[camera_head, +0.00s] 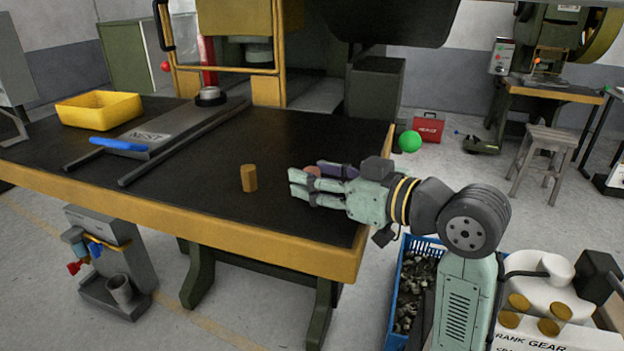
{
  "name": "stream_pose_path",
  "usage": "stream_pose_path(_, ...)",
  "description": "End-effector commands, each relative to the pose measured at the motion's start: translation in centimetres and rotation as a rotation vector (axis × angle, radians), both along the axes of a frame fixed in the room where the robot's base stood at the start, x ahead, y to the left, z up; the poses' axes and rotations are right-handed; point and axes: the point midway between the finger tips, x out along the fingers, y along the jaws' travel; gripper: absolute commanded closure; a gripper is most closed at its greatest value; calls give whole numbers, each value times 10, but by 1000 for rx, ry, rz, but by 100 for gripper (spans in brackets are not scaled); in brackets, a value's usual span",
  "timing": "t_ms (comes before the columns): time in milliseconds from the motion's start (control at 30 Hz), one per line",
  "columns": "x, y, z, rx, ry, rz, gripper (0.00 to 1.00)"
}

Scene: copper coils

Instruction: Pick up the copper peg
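A short golden-brown cylindrical peg (249,178) stands upright on the black table top, left of my gripper and apart from it. A small reddish, copper-coloured piece (312,170) shows just behind the pale fingers of my gripper (303,183); most of it is hidden. My gripper reaches in from the right, low over the table's right part, with its fingers pointing left. A dark purple part (338,170) lies along the far side of the fingers; I cannot tell if it is a finger or a separate thing. Whether the fingers touch or hold the reddish piece is unclear.
The table has a yellow front edge (180,214). A plate with rails (165,135), a blue-handled tool (118,144) and a yellow tray (98,110) are at the left. A press stands behind. A blue crate (394,290) is below my arm. The front middle is mostly clear.

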Motion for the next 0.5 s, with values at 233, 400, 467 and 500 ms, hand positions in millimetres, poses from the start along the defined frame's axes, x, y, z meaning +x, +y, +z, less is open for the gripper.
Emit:
stream_pose_path(233, 0, 0, 0, 0, 0, 0, 70)
stream_pose_path(400, 0, 0, 0, 0, 0, 0, 82)
stream_pose_path(467, 0, 0, 0, 0, 0, 0, 86)
stream_pose_path(500, 0, 0, 0, 0, 0, 0, 88)
